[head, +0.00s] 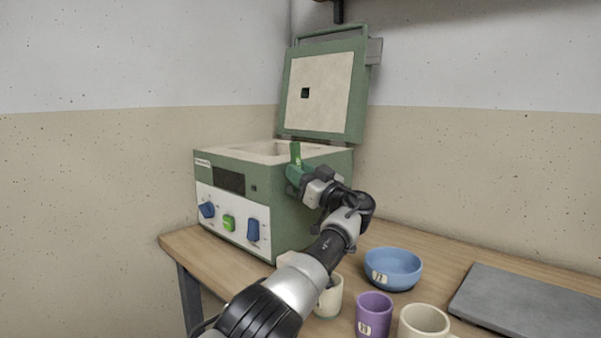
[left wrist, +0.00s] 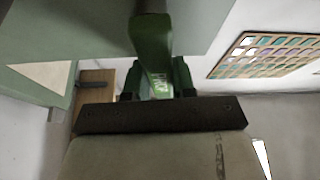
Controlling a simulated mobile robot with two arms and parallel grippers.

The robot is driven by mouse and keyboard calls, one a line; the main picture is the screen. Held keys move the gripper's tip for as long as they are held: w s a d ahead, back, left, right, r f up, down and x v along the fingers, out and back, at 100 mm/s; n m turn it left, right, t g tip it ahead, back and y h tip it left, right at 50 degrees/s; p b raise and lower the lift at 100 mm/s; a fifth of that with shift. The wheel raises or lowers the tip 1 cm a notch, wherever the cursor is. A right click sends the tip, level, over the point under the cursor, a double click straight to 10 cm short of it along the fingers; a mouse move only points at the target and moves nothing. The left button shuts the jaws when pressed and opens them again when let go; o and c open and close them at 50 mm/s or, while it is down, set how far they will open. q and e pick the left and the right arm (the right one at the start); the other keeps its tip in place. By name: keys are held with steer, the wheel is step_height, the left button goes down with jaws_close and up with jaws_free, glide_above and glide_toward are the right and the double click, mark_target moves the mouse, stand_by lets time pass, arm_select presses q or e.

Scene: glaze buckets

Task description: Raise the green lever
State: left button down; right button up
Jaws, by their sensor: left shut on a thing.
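The green lever (head: 296,152) stands upright at the right side of the green kiln (head: 284,205), near its top rim. My left gripper (head: 297,174) is at the lever and shut on it. In the left wrist view the lever (left wrist: 151,35) runs down between the two fingers of the left gripper (left wrist: 158,82). The lower part of the lever is hidden by the gripper in the head view. My right gripper is in neither view.
The kiln's lid (head: 340,115) stands open. Its front has blue knobs and a green button (head: 229,223). On the wooden table (head: 222,258) are a blue bowl (head: 393,268), a purple cup (head: 374,314), cream cups (head: 424,321) and a grey slab (head: 525,302).

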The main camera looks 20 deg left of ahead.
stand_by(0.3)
arm_select(q)
steer(key=c, duration=0.9)
jaws_free()
steer(key=v, duration=1)
steer(key=shift+s+d+f, duration=0.1)
steer(key=shift+d+f, duration=0.1)
steer(key=shift+d, duration=0.15)
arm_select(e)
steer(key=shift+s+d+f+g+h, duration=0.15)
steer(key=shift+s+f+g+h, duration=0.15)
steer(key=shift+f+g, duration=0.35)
